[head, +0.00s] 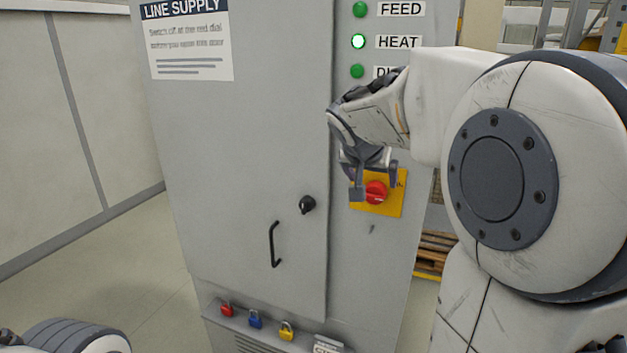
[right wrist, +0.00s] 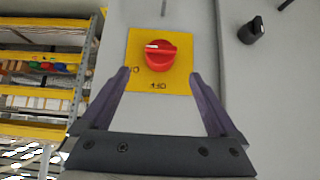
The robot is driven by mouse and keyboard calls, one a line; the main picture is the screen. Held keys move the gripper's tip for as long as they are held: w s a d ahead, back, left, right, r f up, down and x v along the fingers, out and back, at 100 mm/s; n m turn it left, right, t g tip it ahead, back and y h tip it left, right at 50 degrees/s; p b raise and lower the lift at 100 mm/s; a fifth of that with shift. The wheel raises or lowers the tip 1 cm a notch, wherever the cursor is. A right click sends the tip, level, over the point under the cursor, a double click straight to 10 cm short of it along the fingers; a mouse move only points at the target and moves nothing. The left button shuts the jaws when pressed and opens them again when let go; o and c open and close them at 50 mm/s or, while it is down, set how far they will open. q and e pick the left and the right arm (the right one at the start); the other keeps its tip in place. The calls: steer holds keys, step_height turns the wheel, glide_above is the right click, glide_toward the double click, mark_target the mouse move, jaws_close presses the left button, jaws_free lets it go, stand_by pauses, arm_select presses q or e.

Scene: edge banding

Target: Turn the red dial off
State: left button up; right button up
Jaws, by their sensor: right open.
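The red dial (head: 376,192) sits on a yellow plate (head: 394,206) on the right part of the grey cabinet. It also shows in the right wrist view (right wrist: 160,55), with its light bar lying about level in that picture. My right gripper (head: 374,187) is open, its two fingers at either side of the dial in the head view. In the right wrist view the fingers (right wrist: 161,75) are spread wide, with the dial just beyond their tips and nothing between them. I cannot tell whether they touch it. My left gripper does not show.
The cabinet door (head: 240,150) is closed, with a black knob (head: 308,204) and a handle (head: 273,245). The HEAT lamp (head: 358,41) is lit brightly. A ledge below carries red, blue and yellow padlocks (head: 286,331). Open floor (head: 110,265) lies at left.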

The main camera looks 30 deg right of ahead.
mark_target(374, 189)
steer(key=p+x, duration=0.1)
steer(key=x, duration=0.7)
steer(key=shift+p, duration=0.3)
